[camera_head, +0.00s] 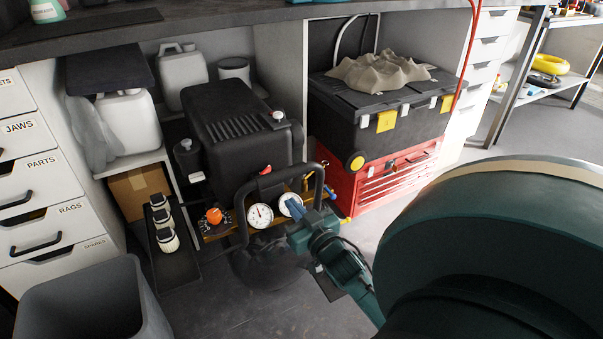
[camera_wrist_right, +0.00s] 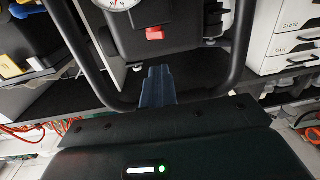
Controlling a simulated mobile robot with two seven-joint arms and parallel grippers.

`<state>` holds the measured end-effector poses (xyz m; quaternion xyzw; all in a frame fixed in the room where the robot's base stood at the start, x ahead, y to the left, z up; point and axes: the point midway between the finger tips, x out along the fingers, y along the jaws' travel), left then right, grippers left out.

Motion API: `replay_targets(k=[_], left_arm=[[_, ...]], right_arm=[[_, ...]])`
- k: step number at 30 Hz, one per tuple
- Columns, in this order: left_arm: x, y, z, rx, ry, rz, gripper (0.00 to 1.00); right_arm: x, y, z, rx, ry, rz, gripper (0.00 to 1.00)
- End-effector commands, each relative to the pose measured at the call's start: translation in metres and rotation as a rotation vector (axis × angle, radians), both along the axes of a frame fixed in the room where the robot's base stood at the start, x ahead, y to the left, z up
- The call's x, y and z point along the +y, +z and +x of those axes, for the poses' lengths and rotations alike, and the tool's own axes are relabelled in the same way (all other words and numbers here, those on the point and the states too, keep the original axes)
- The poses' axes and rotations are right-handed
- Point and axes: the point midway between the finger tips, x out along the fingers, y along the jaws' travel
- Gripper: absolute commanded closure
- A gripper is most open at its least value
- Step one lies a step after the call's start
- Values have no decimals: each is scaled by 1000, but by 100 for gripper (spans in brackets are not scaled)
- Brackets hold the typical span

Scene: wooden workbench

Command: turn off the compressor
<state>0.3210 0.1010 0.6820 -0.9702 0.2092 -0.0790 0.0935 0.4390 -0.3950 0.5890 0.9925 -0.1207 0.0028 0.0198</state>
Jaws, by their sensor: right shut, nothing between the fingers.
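The black compressor (camera_head: 235,140) stands in the bay under the bench. On its front are two white dial gauges (camera_head: 260,216), an orange knob (camera_head: 214,215) and a small red switch (camera_head: 265,170), inside or beside a black tube handle (camera_head: 319,190). My right gripper (camera_head: 294,208) is shut and empty, in front of the right gauge, which it partly covers. In the right wrist view the shut fingers (camera_wrist_right: 157,83) point towards the red switch (camera_wrist_right: 154,34), with a visible gap, and the handle (camera_wrist_right: 240,45) passes on both sides. My left gripper is not in view.
A red tool chest (camera_head: 395,178) with a black toolbox (camera_head: 375,115) stands to the right. My large green arm link fills the lower right. Some floor in front is free.

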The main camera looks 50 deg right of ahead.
Motion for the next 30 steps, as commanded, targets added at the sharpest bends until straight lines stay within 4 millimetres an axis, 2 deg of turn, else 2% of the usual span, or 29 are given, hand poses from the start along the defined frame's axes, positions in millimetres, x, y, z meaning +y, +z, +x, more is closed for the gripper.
replay_targets(k=[2,3,5,6,9,12,15,17,30], left_arm=[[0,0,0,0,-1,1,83],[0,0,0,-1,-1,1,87],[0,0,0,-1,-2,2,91],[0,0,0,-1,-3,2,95],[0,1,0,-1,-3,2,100],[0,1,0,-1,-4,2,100],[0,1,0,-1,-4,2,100],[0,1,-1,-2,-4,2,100],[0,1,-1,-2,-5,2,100]], right_arm=[[48,11,-4,-3,115,-58,100],[79,18,-10,-8,186,-91,100],[129,30,-23,-20,299,-133,100],[161,38,-35,-32,368,-153,100],[227,60,-69,-67,517,-179,100],[269,79,-99,-100,613,-178,100],[289,91,-116,-119,660,-173,100],[294,94,-120,-124,670,-172,100],[294,94,-119,-125,670,-172,100]])
